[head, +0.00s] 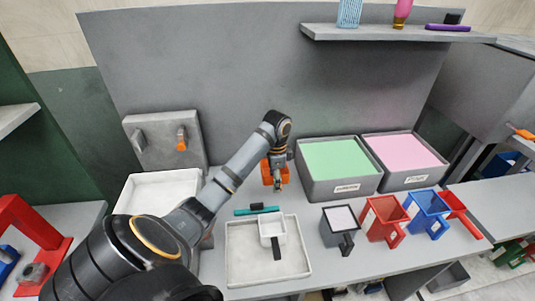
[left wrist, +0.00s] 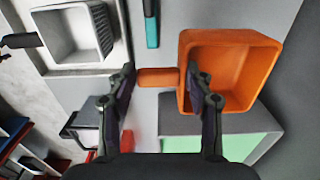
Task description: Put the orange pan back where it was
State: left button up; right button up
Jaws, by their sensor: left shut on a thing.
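The orange pan (head: 267,172) is a square, open scoop with a short handle. It is in my left gripper (head: 279,186) over the table, just left of the green foam bin. In the left wrist view the orange pan (left wrist: 230,105) lies to the right, its handle stretching between the two fingers of my left gripper (left wrist: 160,78). In the head view my gripper partly hides the pan. Whether its base touches the table I cannot tell. My right gripper is not in view.
A green foam bin (head: 310,184) and a pink foam bin (head: 440,179) stand at the back right. A grey pan (head: 330,228), a red pan (head: 375,225) and a blue pan (head: 424,207) stand in front. A white tray (head: 240,275) holds a white pan; a teal tool (head: 262,210) lies behind.

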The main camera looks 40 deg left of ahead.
aim_at(271, 179)
pick_arm(q)
jog(key=a+f, duration=0.1)
jog(key=w+a+f, duration=0.1)
jog(key=a+f, duration=0.1)
jog(key=shift+w+a+f+b, duration=0.1)
jog(key=shift+w+f+b, duration=0.1)
jog(key=shift+w+b, duration=0.15)
jog(key=shift+a+f+p, duration=0.55)
jog(key=shift+a+f, duration=0.05)
jog(key=shift+w+a+f, duration=0.2)
jog(key=shift+a+f, duration=0.15)
jog(key=shift+f, duration=0.1)
jog(key=f, duration=0.1)
jog(key=f+p, duration=0.1)
jog(key=f, duration=0.1)
jog(key=shift+w+a, duration=0.15)
jog(key=shift+a, duration=0.1)
jog(key=shift+f, duration=0.35)
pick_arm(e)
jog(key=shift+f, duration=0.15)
pick_arm(q)
jog(key=o, duration=1.5)
jog(key=shift+f, duration=0.15)
jog(key=shift+o, duration=0.2)
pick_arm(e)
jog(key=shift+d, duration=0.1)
